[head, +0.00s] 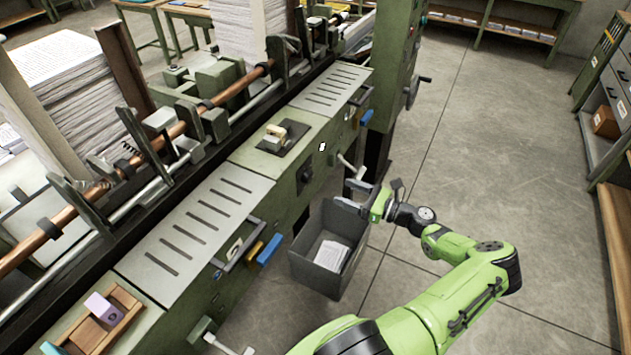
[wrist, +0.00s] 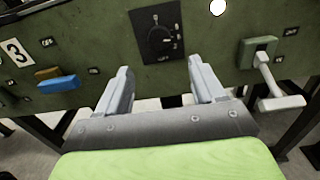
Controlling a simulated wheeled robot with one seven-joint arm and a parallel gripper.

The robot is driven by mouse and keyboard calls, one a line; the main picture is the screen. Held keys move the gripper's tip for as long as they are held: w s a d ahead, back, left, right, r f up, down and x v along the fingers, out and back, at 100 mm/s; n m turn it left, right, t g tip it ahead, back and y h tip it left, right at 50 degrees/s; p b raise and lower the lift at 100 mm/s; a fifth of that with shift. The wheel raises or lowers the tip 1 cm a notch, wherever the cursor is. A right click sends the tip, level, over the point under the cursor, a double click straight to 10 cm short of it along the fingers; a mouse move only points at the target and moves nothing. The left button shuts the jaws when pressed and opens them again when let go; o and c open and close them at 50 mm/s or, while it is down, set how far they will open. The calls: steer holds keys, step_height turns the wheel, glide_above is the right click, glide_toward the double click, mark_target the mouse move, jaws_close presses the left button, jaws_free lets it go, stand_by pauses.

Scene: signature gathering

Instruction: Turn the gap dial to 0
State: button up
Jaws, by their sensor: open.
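The gap dial appears to be the dark round knob on a black plate (wrist: 160,38) on the green machine front in the wrist view. Its small lettering is too blurred to read. It also shows in the head view as a dark knob (head: 304,175) on the machine's side. My gripper (wrist: 160,80) is open and empty, with its two fingers apart, below and in front of the dial and not visibly touching it. In the head view my gripper (head: 362,197) is beside the machine, above the grey bin.
A white-handled crank (wrist: 272,85) juts out right of the dial. A blue lever (wrist: 58,83) and a "3" label (wrist: 15,52) are at left. A grey bin (head: 305,262) holding papers stands on the floor below my gripper. Open floor (head: 500,130) lies to the right.

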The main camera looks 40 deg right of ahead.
mark_target(311, 178)
steer(key=b+x, duration=0.1)
steer(key=x, duration=0.9)
steer(key=shift+w+a+f, duration=0.1)
steer(key=shift+w+a, duration=0.1)
steer(key=shift+w, duration=0.1)
steer(key=c, duration=1)
steer(key=shift+c, duration=0.2)
steer(key=shift+n, duration=0.4)
steer(key=n+b, duration=0.1)
steer(key=n, duration=0.2)
steer(key=shift+n, duration=0.3)
steer(key=n+b, duration=0.2)
steer(key=n, duration=0.3)
steer(key=n+b, duration=0.2)
steer(key=n, duration=0.4)
steer(key=shift+b, duration=0.4)
steer(key=n+b, duration=0.2)
steer(key=n, duration=0.2)
steer(key=shift+n, duration=0.3)
